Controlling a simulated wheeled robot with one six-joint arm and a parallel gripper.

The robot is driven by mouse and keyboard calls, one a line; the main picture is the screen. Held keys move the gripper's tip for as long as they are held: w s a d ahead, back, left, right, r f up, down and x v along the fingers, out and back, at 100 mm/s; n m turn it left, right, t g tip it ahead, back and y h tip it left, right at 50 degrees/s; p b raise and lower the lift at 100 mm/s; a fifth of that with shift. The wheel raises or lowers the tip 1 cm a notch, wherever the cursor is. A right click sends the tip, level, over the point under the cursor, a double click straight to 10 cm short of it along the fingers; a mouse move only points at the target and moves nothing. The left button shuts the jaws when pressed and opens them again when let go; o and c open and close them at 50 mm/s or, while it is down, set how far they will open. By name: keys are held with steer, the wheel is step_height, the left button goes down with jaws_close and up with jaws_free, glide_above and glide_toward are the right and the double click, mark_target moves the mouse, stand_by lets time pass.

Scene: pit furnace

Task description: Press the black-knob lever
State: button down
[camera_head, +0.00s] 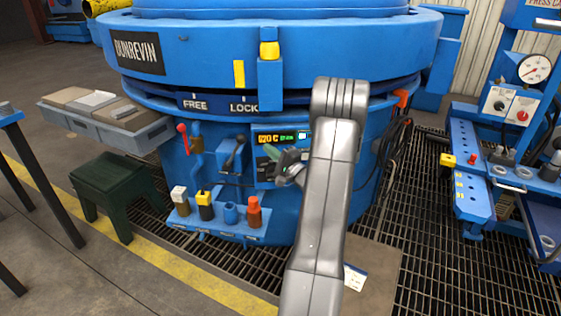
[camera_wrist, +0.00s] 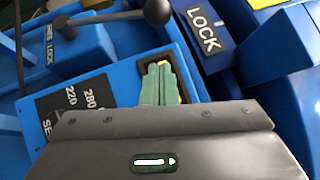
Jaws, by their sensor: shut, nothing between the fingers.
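The black-knob lever (camera_head: 235,157) is on a blue box on the front of the blue furnace, with its knob at the upper end. In the wrist view its round black knob (camera_wrist: 157,11) and grey shaft show at the top, the shaft running left from the knob. My gripper (camera_head: 270,153) is in front of the display panel, to the right of the lever. In the wrist view my gripper's green fingers (camera_wrist: 160,68) are together and empty, below the knob in the picture. I see no contact between fingers and knob.
A red-knob lever (camera_head: 184,139) stands left of the black one. Below, a blue shelf (camera_head: 237,233) holds several capped items. The display panel (camera_head: 262,138) is partly hidden by my gripper. A green stool (camera_head: 110,181) stands left; a blue bench (camera_head: 468,170) stands right.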

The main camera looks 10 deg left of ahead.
steer(key=shift+w+a+r, duration=0.1)
steer(key=shift+a+r, duration=0.15)
steer(key=shift+a, duration=0.6)
steer(key=shift+w+a+r, duration=0.1)
steer(key=shift+a+r, duration=0.2)
steer(key=shift+a, duration=0.55)
steer(key=shift+a+r, duration=0.25)
steer(key=shift+a, duration=0.6)
steer(key=shift+r, duration=0.1)
